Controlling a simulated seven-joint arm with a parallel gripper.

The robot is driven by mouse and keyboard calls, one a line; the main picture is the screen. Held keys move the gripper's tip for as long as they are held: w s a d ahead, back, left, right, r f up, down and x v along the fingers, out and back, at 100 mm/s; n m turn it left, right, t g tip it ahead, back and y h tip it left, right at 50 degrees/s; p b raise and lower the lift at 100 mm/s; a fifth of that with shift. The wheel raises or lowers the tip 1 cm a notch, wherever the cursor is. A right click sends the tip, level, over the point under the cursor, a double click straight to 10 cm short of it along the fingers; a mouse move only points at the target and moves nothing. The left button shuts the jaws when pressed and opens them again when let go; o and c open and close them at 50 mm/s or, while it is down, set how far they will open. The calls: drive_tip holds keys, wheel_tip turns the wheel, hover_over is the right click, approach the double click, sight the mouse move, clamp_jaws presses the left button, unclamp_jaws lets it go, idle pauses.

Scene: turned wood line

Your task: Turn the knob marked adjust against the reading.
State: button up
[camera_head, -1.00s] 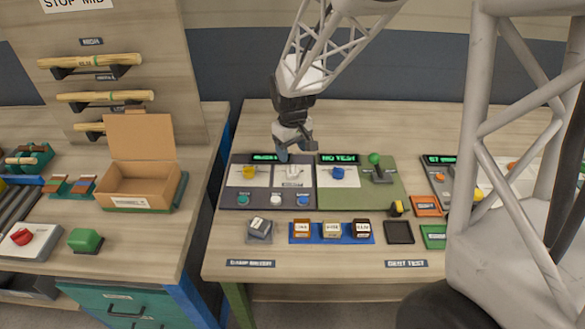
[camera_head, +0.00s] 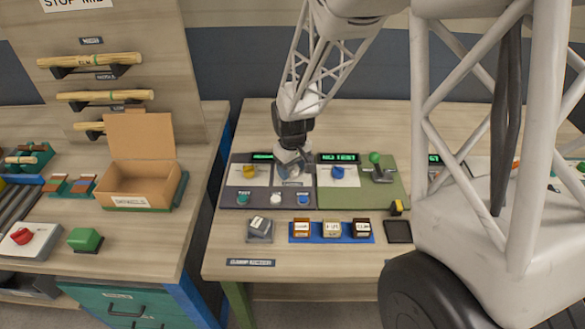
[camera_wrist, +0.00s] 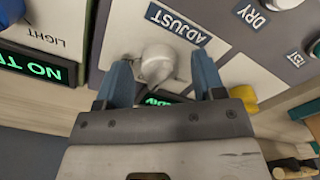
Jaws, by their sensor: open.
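The grey-white knob (camera_wrist: 158,65) sits on a light plate beside the label ADJUST (camera_wrist: 178,24) in the wrist view. My gripper (camera_wrist: 161,72) is open, with one blue finger on each side of the knob; whether they touch it I cannot tell. In the head view my gripper (camera_head: 293,164) is over the middle of the dark panel (camera_head: 231,187) and hides the knob. A small green-lit display (camera_head: 263,157) stands at the panel's back edge; its text is too small to read. In the wrist view it is partly hidden behind my gripper.
A yellow knob (camera_head: 249,172) stands left of my gripper, and a blue knob (camera_head: 338,173) right, below a NO TEST display (camera_head: 339,158). A green-topped lever (camera_head: 375,160) is farther right. Several buttons line the panel's front. An open cardboard box (camera_head: 142,185) stands left.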

drive_tip(key=shift+f, duration=0.15)
drive_tip(key=shift+c, duration=0.4)
drive_tip(key=c, duration=0.8)
drive_tip(key=shift+c, duration=0.2)
drive_tip(key=shift+m, duration=0.5)
drive_tip(key=m, duration=1.1)
